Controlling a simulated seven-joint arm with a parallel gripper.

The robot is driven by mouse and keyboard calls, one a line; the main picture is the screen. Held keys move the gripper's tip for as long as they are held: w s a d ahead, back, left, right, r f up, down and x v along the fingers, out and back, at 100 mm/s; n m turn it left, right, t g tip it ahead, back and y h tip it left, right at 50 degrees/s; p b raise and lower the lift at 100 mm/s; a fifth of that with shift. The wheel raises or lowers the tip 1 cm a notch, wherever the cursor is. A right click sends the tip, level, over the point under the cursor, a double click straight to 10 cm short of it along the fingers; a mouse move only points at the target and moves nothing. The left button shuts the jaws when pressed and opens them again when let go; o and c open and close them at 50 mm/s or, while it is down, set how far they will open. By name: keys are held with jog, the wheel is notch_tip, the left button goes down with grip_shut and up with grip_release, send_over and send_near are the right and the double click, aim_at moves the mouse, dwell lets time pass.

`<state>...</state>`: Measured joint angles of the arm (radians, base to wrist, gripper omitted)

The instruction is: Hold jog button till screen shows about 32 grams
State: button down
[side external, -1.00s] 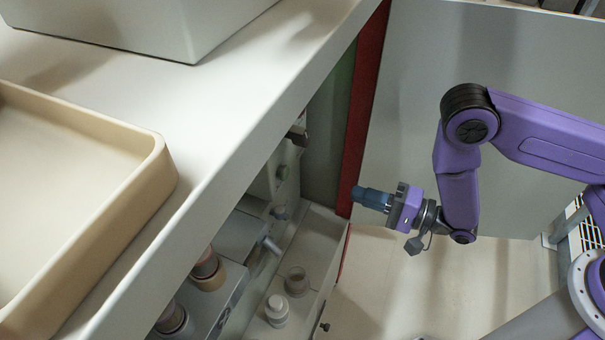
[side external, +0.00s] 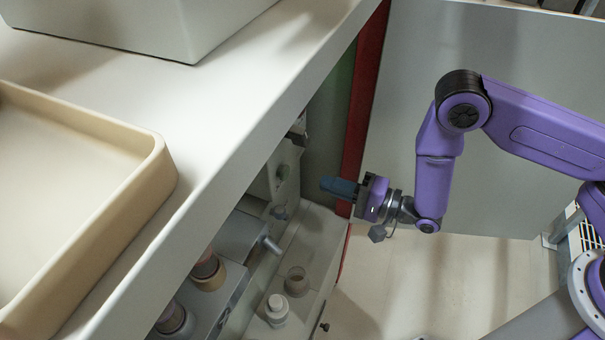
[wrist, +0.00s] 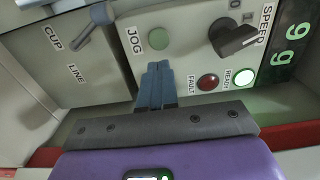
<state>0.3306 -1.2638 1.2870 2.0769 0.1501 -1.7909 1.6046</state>
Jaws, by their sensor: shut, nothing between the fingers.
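The jog button is a round, dull green button (wrist: 159,39) beside the word JOG on a pale panel in the wrist view. My gripper (wrist: 157,66) is shut and empty, its blue fingertips just below the button in that view and seemingly apart from it. In the side view my gripper (side external: 324,184) points left at the panel, with a gap before it.
A black knob (wrist: 235,38) sits near the word SPEED. A red FAULT lamp (wrist: 208,82) and a lit READY lamp (wrist: 244,77) are beside it. A grey CUP/LINE lever (wrist: 97,20) is left.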

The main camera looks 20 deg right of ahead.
aim_at(288, 170)
jog(key=x, duration=0.7)
jog(key=shift+w, duration=0.1)
jog(key=shift+w+a, duration=0.4)
jog(key=shift+a, duration=0.1)
jog(key=shift+w+a+r, duration=0.2)
jog(key=shift+w+a, duration=0.15)
jog(key=shift+a, duration=0.1)
dwell(5.2)
jog(key=shift+s+d+f, duration=0.15)
jog(key=shift+s+d, duration=0.15)
jog(key=shift+d, duration=0.05)
jog(key=f+v, duration=0.1)
jog(key=v, duration=1.3)
jog(key=shift+d, duration=0.3)
